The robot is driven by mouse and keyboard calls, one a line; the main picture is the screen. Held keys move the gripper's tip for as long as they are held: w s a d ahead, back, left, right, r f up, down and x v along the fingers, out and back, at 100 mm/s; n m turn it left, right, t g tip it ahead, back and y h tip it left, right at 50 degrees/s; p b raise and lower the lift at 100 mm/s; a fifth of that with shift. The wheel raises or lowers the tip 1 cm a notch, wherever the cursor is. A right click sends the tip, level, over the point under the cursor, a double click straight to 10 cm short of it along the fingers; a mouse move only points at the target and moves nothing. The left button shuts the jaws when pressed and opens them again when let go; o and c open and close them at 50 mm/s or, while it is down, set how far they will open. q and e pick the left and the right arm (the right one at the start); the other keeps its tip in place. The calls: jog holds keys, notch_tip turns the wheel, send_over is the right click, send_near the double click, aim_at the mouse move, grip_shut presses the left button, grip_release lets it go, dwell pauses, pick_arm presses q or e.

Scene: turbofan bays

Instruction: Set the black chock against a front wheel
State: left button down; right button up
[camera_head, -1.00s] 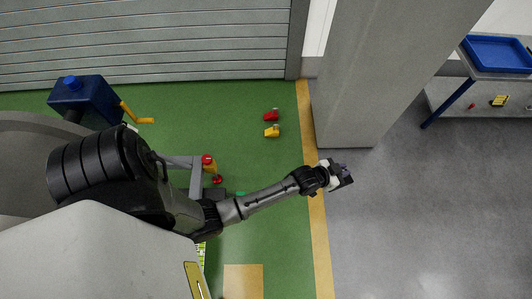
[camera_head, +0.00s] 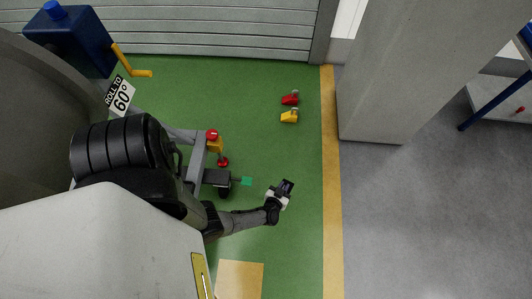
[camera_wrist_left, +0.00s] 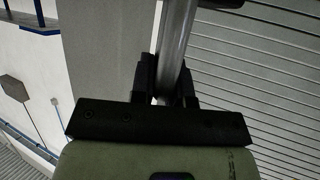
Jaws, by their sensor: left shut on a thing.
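My left gripper (camera_head: 279,194) is over the green floor, right of the engine stand. It is shut on a dark thing, likely the black chock (camera_head: 288,185), small and partly hidden by the fingers. In the left wrist view the fingers (camera_wrist_left: 167,80) close on a grey bar (camera_wrist_left: 176,42), with a dark piece (camera_wrist_left: 220,3) at the top edge. A dark wheel (camera_head: 223,190) shows at the stand's near corner, left of the gripper and apart from it. My right gripper is not in view.
A green piece (camera_head: 246,181) sits between wheel and gripper. A red chock (camera_head: 290,98) and a yellow chock (camera_head: 290,116) stand on the floor farther back. The grey stand frame (camera_head: 196,150) is left. A pillar (camera_head: 385,80) rises right of the yellow line (camera_head: 331,180).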

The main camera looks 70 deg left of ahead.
pick_arm(q)
jog(key=s+a+f+n+g+y+b, duration=0.1)
jog(key=s+f+n+g+y+b, duration=0.3)
jog(key=s+f+b, duration=0.95)
jog(key=w+d+f+b, duration=0.2)
jog(key=d+f+b, duration=0.1)
jog(key=f, duration=0.3)
jog(key=w+d+f+b, duration=0.1)
jog(key=d+f+b, duration=0.3)
jog(key=f, duration=0.2)
jog(key=shift+w+f+n+g+h+b, duration=0.3)
jog(key=shift+w+f+g+h, duration=0.05)
jog(key=shift+f+g+h, duration=0.05)
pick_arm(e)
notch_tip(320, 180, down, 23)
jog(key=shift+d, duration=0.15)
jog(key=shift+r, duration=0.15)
pick_arm(q)
jog(key=c, duration=1.1)
grip_release()
jog(key=shift+r, duration=0.1)
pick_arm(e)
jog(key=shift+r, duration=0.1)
